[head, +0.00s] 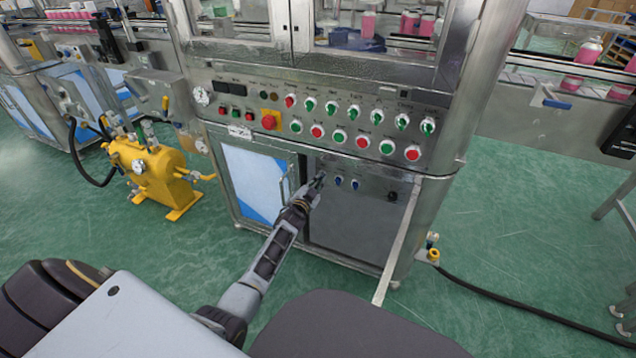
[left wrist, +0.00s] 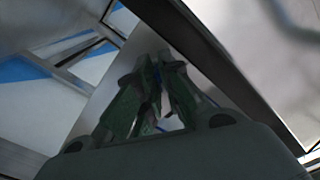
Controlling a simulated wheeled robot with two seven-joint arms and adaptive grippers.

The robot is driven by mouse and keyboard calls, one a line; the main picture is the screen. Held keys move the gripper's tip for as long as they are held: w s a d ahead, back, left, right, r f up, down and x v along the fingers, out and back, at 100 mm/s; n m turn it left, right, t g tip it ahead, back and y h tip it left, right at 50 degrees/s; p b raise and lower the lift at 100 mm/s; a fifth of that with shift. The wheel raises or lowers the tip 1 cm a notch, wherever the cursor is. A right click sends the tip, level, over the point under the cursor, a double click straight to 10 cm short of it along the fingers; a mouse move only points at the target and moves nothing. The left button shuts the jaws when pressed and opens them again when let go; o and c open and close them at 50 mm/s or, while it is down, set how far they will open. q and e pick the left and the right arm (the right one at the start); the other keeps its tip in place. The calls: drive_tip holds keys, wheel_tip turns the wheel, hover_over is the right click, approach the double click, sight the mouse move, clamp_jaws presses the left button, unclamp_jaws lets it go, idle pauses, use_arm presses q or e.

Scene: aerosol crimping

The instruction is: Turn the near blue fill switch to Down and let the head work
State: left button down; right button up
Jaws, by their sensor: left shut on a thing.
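My left gripper (head: 317,183) reaches the dark lower panel of the steel machine, at the left end of a short row of blue switches. Its fingers are shut on a small blue switch, mostly hidden by them in the head view. In the left wrist view the green-padded fingers (left wrist: 153,95) come together with a bit of blue between their tips. Two more blue switches, a middle one (head: 339,182) and a right one (head: 355,184), stand free to the right. The switch's exact angle cannot be told. My right gripper is out of view.
Above is a sloped panel with rows of red and green buttons and a red emergency stop (head: 269,120). A white-and-blue cabinet door (head: 252,180) with a handle is left of my gripper. A yellow tank (head: 150,170) stands farther left.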

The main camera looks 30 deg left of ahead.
use_arm(q)
drive_tip(key=m, duration=0.2)
drive_tip(key=shift+m, duration=0.3)
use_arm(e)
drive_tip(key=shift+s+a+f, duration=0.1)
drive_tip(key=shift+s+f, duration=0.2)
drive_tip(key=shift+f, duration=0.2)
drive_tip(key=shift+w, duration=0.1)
use_arm(q)
drive_tip(key=c, duration=1.6)
unclamp_jaws()
drive_tip(key=shift+r, duration=0.1)
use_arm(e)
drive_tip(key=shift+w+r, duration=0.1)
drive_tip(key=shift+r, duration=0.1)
use_arm(q)
drive_tip(key=shift+a+n, duration=0.1)
drive_tip(key=shift+n, duration=0.3)
